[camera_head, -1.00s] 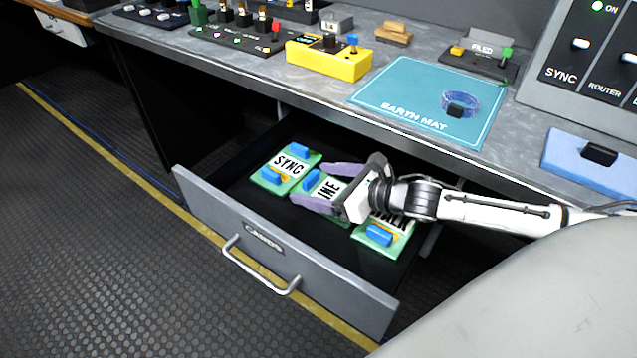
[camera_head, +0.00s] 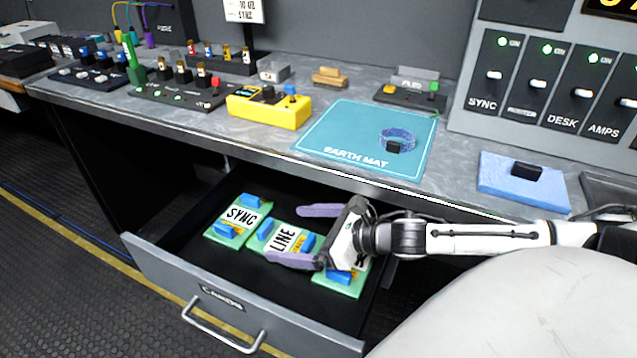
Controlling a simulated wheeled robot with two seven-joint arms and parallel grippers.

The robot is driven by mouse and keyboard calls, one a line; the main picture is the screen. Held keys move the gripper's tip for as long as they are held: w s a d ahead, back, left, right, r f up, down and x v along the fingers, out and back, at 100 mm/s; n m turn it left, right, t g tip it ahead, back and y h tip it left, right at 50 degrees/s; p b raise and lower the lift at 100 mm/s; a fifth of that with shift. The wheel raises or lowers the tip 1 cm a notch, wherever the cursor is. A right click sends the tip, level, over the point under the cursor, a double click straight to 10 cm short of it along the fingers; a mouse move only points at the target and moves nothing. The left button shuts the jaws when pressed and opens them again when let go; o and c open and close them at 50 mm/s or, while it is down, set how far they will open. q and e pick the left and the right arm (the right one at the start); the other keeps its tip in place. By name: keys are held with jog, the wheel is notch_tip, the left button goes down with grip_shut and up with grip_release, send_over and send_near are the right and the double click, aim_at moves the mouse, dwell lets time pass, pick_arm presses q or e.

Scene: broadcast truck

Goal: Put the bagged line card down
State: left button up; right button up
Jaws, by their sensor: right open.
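The line card (camera_head: 281,240), green with a white LINE label and blue and yellow parts, lies in the open CARDS drawer (camera_head: 215,292), between the SYNC card (camera_head: 238,218) and a third card (camera_head: 341,283). I cannot make out a bag around it. My right gripper (camera_head: 292,236) is open over the drawer, its purple fingers apart above the right part of the line card. The gripper partly hides the third card and its label. My left gripper is not in view.
The desk above the drawer holds a teal earth mat (camera_head: 340,129) with a coiled blue strap (camera_head: 398,136), a yellow meter (camera_head: 268,107) and a blue pad (camera_head: 523,182). Switch panels (camera_head: 540,85) stand at right. The desk's front edge runs just behind my gripper.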

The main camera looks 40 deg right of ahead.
jog(key=p+v, duration=0.1)
jog(key=v, duration=0.3)
jog(key=shift+s+r, duration=0.1)
jog(key=shift+s+d+r+p, duration=0.25)
jog(key=shift+s+p, duration=0.25)
jog(key=shift+s, duration=0.2)
dwell(0.8)
